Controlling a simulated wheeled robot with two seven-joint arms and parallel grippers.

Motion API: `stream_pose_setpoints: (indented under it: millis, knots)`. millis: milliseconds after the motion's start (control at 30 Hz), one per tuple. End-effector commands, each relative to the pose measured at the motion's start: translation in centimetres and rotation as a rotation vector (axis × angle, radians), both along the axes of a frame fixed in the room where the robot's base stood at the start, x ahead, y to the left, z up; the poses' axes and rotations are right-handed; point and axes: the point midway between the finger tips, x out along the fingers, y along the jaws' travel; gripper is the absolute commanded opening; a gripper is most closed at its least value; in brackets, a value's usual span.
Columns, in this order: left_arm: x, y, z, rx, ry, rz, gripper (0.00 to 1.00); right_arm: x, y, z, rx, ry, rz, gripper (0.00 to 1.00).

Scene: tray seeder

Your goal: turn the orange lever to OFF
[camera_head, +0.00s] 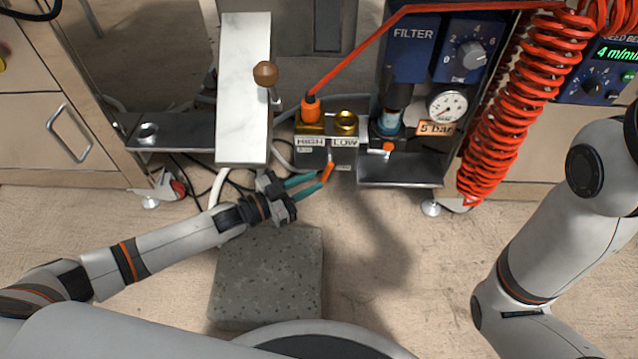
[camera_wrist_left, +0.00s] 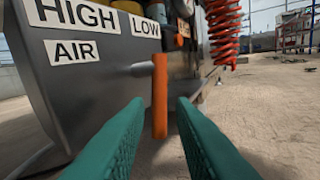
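The orange lever (camera_head: 328,172) sticks out from the front of a grey valve block (camera_head: 312,156) labelled HIGH, LOW and AIR. In the left wrist view the lever (camera_wrist_left: 160,95) hangs straight down from a short metal stem. My left gripper (camera_head: 312,182) is open, its teal fingers pointing at the lever from the left. In the left wrist view the fingers (camera_wrist_left: 158,150) stand apart, with the lever's lower end showing between their tips; I cannot tell whether they touch it. No OFF mark is readable. My right gripper is out of view; only my right arm shows.
A red air hose plugs into an orange fitting (camera_head: 311,108) above the block. A pressure gauge (camera_head: 447,106) and coiled red hose (camera_head: 515,100) are at right. A white tilted panel (camera_head: 243,90) stands left of the block. A stone slab (camera_head: 266,280) lies below my left gripper.

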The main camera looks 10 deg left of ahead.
Motion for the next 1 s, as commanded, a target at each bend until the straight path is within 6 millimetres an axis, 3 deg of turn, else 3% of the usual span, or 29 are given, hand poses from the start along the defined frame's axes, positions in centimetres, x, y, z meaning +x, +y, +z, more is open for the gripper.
stream_pose_setpoints:
  millis: [200, 567, 700, 1000]
  knots:
    - [1.8, -1.8, -0.1, -0.001, -0.001, 0.0, 0.22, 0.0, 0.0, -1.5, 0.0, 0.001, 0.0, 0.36]
    - [2.1, -2.2, 0.0, 0.0, 0.001, 0.001, 0.22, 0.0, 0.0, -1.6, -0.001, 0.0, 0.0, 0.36]
    - [2.1, -2.1, 0.0, 0.0, 0.001, 0.001, 0.01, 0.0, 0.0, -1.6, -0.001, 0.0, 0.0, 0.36]
    - [2.2, -2.6, -0.6, -0.106, -0.018, 0.002, 0.0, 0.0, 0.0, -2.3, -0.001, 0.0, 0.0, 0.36]
